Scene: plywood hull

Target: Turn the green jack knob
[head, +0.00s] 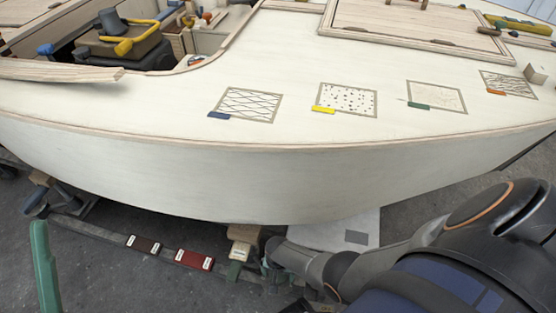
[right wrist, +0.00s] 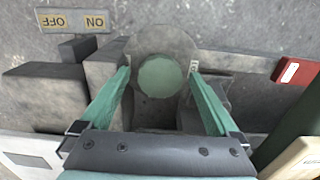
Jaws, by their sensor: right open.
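The green jack knob (right wrist: 160,78) shows in the right wrist view as a round, pale green face in front of a grey disc. My right gripper (right wrist: 160,73) is open, with one green finger on each side of the knob. A gap shows between the knob and each finger; I cannot tell how deep the fingers reach. In the head view my right gripper (head: 268,272) is low beside the hull, partly hidden by my arm. I cannot make out the knob clearly there. My left gripper is not clearly in view.
The pale plywood hull (head: 240,180) hangs over the work area. An ON/OFF label (right wrist: 75,20) is near the knob. A green upright piece (head: 43,265) stands at bottom left.

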